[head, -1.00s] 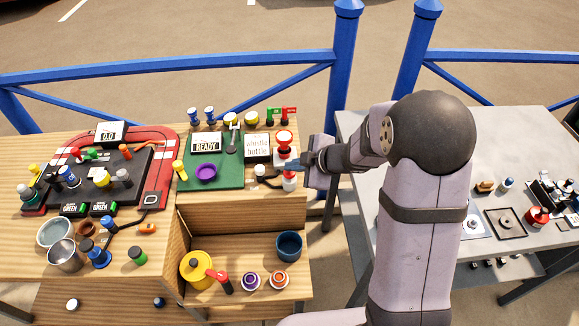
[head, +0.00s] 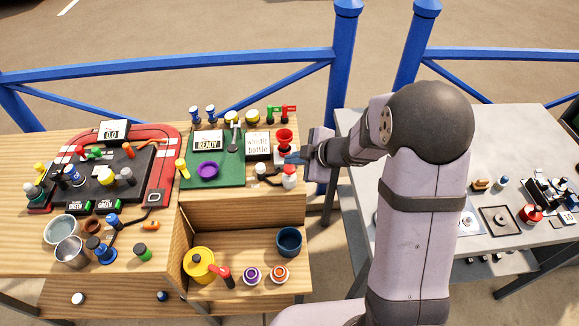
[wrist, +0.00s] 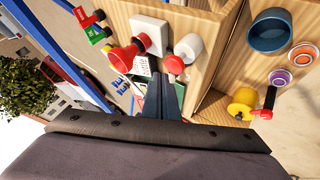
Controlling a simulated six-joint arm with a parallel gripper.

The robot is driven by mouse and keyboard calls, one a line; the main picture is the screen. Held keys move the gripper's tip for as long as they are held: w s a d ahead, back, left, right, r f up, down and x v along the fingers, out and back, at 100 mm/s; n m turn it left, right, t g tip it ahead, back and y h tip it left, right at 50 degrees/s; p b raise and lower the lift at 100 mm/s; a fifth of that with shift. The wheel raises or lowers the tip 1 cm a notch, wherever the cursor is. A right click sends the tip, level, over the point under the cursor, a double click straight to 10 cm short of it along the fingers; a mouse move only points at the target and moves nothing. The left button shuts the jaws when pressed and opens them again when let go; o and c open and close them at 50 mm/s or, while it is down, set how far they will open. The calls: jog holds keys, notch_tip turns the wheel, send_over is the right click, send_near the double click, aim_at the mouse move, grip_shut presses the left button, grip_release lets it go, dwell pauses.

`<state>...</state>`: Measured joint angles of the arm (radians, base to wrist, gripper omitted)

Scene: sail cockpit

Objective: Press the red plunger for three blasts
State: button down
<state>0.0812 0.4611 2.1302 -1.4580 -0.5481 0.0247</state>
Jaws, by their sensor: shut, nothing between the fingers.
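The red plunger appears to be the round red cap (wrist: 175,65) on a white cylinder (wrist: 188,47) in the wrist view. The white cylinder also shows in the head view (head: 289,180) at the right end of the green mat, its cap partly hidden by my gripper. A red horn (head: 284,136) stands just behind it; the wrist view shows this horn (wrist: 124,59) beside a white block. My gripper (head: 294,158) is shut and empty, between horn and cylinder in the picture. In the wrist view its fingertips (wrist: 161,78) lie close to the cap; I cannot tell whether they touch it.
A yellow pot (head: 199,262) and blue cup (head: 289,241) sit on the lower shelf. Blue railing (head: 190,69) runs behind.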

aim_at(293, 170)
jog(key=shift+r+p, duration=2.5)
jog(key=shift+p, duration=0.1)
dwell(0.6)
notch_tip(293, 170, up, 4)
jog(key=p, duration=1)
jog(key=shift+f+p, duration=0.15)
jog(key=shift+p, duration=0.25)
jog(key=shift+f, duration=0.1)
notch_tip(293, 170, down, 9)
jog(key=b, duration=0.8)
jog(key=shift+r, duration=0.2)
